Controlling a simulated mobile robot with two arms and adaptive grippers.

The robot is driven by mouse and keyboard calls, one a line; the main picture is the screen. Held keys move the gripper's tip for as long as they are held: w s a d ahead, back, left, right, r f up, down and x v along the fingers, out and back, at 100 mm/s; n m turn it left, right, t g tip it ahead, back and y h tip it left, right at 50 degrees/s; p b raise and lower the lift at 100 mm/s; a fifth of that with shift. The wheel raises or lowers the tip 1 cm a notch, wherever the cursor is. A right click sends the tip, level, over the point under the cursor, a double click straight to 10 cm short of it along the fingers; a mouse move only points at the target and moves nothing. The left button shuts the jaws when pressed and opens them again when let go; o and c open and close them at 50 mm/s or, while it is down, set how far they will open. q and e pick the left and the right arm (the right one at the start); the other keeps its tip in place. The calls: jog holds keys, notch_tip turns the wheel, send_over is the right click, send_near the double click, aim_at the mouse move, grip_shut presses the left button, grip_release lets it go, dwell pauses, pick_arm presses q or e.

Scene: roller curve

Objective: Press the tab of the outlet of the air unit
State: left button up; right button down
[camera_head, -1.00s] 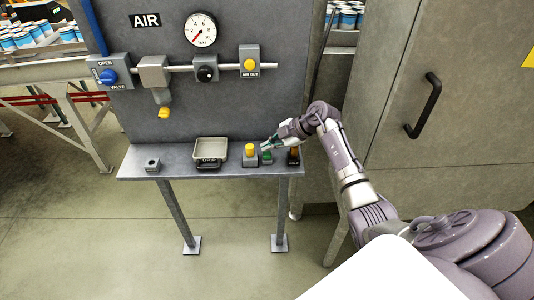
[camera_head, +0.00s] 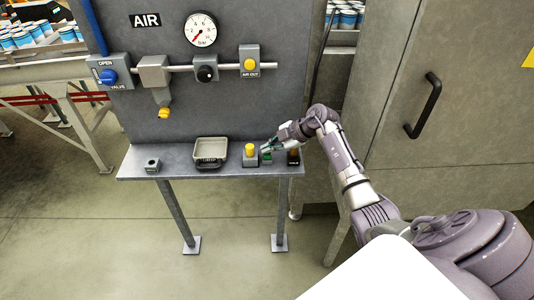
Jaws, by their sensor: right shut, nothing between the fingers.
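The air unit is a grey upright panel (camera_head: 120,60) with an AIR sign. Its AIR OUT outlet (camera_head: 249,61) sits at the right end of the pipe and has a round yellow tab (camera_head: 249,64). My right gripper (camera_head: 264,148) is shut and empty. It is low over the shelf, well below the outlet, beside a yellow-topped block (camera_head: 250,154) and over a green item (camera_head: 267,157) that it partly hides. My left gripper is out of view.
The panel also carries a gauge (camera_head: 201,29), a black knob (camera_head: 206,74), a blue valve (camera_head: 107,77) and a yellow-tipped drain (camera_head: 164,112). The shelf (camera_head: 185,157) holds a tray (camera_head: 211,150) and small blocks. A cabinet (camera_head: 450,120) stands at right.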

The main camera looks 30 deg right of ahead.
aim_at(269, 154)
jog(key=shift+f, duration=0.45)
jog(key=shift+r, duration=0.1)
dwell(0.4)
jog(key=shift+r+p, duration=0.8)
jog(key=shift+p, duration=0.1)
jog(key=shift+r, duration=0.1)
notch_tip(269, 154, up, 5)
jog(key=p, duration=0.5)
dwell(0.5)
